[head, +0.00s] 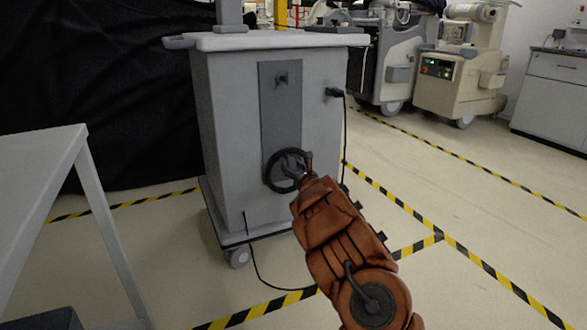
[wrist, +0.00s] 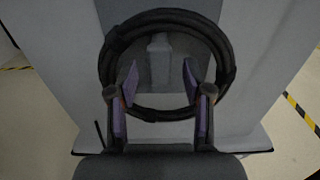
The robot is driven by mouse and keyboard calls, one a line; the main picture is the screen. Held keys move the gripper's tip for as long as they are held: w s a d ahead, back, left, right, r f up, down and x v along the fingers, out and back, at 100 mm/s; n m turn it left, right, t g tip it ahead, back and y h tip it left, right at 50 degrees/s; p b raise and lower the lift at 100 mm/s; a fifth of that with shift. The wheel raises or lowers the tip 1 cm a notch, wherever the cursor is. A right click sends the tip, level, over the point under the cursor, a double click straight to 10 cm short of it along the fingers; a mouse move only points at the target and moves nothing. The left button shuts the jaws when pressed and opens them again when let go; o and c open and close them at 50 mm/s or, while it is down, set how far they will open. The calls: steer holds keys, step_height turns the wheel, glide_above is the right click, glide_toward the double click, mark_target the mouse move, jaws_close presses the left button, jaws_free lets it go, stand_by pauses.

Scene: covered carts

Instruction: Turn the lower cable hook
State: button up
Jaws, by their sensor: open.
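The lower cable hook is a small grey block in the wrist view (wrist: 160,62), low on the cart's dark vertical strip. A black coil of cable (head: 267,172) hangs around it; the coil also shows as a ring in the wrist view (wrist: 222,42). My gripper (head: 298,172) is at the coil in the head view and partly hides the hook. In the wrist view my gripper (wrist: 160,75) is open, its purple-padded fingers on either side of the hook's line. The fingertips appear inside the ring. I cannot tell whether they touch the hook.
The upper hook (head: 281,79) is bare on the strip of the grey cart (head: 227,120). A black cable runs from a plug (head: 334,92) down the cart's right side. A white table (head: 45,180) stands at left. Taped floor (head: 480,220) at right is clear.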

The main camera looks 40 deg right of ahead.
steer(key=v, duration=1.2)
stand_by(0.3)
